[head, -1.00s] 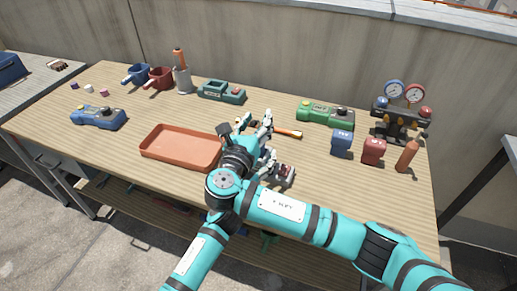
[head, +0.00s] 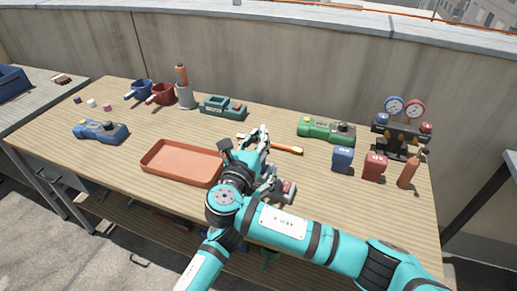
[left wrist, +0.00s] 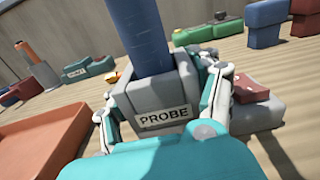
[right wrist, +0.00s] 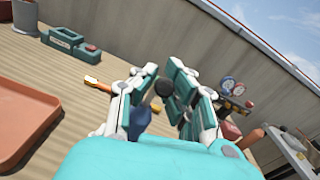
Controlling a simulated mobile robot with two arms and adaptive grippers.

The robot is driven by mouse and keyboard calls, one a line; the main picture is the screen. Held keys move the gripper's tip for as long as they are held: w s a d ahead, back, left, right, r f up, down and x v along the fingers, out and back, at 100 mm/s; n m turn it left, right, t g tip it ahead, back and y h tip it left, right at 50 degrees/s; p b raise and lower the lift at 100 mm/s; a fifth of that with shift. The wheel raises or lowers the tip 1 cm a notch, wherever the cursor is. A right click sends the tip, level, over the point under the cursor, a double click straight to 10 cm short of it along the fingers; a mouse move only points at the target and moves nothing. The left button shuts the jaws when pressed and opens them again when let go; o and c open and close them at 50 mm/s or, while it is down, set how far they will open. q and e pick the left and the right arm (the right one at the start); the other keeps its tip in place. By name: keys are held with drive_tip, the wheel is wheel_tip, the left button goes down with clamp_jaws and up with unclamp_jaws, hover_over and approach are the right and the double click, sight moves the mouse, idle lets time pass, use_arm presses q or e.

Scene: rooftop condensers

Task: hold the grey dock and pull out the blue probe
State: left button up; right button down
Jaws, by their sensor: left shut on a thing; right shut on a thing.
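The grey dock (left wrist: 150,100), labelled PROBE, stands on the table in the left wrist view. The blue probe (left wrist: 139,35) rises from its top; how deep it sits inside is hidden. My left gripper (head: 268,182) is shut on the dock, one finger on each side. My right gripper (head: 258,138) is above and beyond it in the head view. In the right wrist view its fingers are shut around a dark round end (right wrist: 163,88), which appears to be the probe's top. My arm and hands hide most of the dock and probe in the head view.
An orange tray (head: 182,164) lies left of my grippers. An orange-handled tool (head: 286,149) lies just beyond, with a green case (head: 326,130) behind. Blue (head: 343,159) and red (head: 375,166) containers stand to the right. The table between tray and blue device (head: 100,131) is clear.

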wheel_tip(320, 180, up, 10)
drive_tip(key=shift+f, duration=0.1)
use_arm(q)
drive_tip(key=o, duration=1.5)
drive_tip(key=shift+o, duration=0.8)
drive_tip(key=p+v, duration=0.1)
drive_tip(key=v, duration=0.6)
drive_tip(key=shift+s+a, duration=0.1)
drive_tip(key=shift+s, duration=0.25)
drive_tip(key=shift+s+a+r, duration=0.1)
drive_tip(key=shift+s+a, duration=0.15)
drive_tip(key=shift+s, duration=0.35)
use_arm(e)
drive_tip(key=shift+r, duration=0.65)
drive_tip(key=shift+f, duration=0.1)
